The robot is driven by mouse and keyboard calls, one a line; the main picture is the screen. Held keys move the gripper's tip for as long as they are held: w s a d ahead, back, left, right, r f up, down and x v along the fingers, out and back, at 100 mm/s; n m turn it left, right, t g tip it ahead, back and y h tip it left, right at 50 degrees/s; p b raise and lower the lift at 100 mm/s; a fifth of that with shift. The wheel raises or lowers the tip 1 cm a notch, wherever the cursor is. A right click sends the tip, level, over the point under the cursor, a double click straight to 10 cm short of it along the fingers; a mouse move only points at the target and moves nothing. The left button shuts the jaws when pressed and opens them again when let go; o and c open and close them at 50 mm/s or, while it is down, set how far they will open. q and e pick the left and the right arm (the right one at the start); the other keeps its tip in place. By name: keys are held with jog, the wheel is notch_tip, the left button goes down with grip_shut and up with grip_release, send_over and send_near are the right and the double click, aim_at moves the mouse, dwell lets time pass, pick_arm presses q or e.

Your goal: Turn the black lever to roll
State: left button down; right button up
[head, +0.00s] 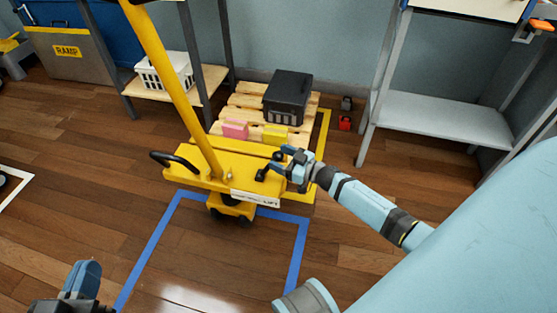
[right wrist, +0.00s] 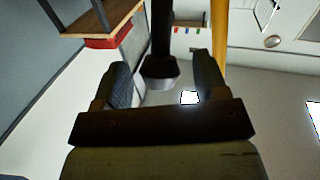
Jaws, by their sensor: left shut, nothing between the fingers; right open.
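The black lever (head: 262,174) sits on the right end of the yellow jack's body (head: 228,170), just above a white label plate (head: 250,197). "LIFT" is readable at the plate's right; other wording is too small to read. My right gripper (head: 279,161) is open beside the lever, partly covering that end of the body. In the right wrist view a black bar with a blocky end (right wrist: 160,68) shows between the spread fingers (right wrist: 164,82); I cannot tell whether they touch it. My left gripper (head: 86,278) is shut and empty at the lower left, away from the jack.
The jack's yellow handle (head: 165,75) rises to the upper left. A wooden pallet (head: 240,115) behind it bears a black crate (head: 288,97), a pink box (head: 235,128) and a yellow box (head: 275,134). A grey shelf (head: 440,118) stands right.

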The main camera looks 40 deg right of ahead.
pick_arm(q)
jog(key=shift+w+r, duration=0.15)
pick_arm(e)
jog(key=shift+w+a, duration=0.25)
jog(key=shift+w, duration=0.25)
